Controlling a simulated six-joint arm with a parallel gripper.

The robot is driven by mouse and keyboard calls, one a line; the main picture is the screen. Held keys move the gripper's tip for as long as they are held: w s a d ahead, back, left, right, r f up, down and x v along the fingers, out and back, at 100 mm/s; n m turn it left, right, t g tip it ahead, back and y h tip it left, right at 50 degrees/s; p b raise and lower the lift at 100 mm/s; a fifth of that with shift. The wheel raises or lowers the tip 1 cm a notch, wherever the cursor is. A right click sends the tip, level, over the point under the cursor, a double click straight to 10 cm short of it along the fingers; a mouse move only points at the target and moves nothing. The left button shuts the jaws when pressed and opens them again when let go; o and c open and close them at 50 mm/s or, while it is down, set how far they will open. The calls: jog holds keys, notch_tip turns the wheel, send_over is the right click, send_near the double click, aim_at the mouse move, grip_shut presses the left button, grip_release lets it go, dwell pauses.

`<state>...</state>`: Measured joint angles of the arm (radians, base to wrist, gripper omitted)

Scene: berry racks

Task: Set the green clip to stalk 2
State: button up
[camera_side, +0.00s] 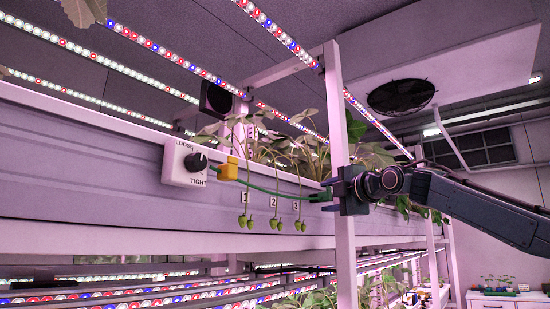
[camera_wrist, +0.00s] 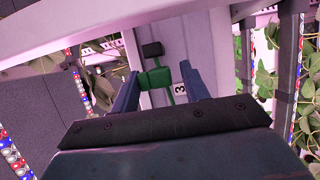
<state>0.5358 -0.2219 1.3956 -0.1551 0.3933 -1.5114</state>
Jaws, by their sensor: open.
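The green clip (camera_side: 326,194) sits to the right of label 3, at the right end of a green line (camera_side: 275,191). In the wrist view the green clip (camera_wrist: 156,77) shows between and just beyond my finger tips. My gripper (camera_side: 334,191) is open beside the clip; its two fingers (camera_wrist: 166,88) stand apart, and whether either touches the clip is unclear. Stalk 2 (camera_side: 275,180) hangs over the trough front by label 2 (camera_side: 273,202), with green berries (camera_side: 274,226) at its end. In the wrist view only label 3 (camera_wrist: 181,89) is readable.
The line starts at a yellow block (camera_side: 229,170) beside a LOOSE/TIGHT dial box (camera_side: 187,166). Stalks 1 and 3 hang either side of stalk 2. A white post (camera_side: 342,150) stands close to my gripper. A black block (camera_wrist: 152,49) is beyond the clip. Space before the trough front looks free.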

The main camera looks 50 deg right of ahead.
jog(key=shift+w+d, duration=0.25)
jog(key=shift+w, duration=0.35)
grip_shut()
jog(key=shift+a, duration=0.2)
jog(key=a, duration=1.5)
jog(key=shift+a, duration=0.15)
dwell(0.4)
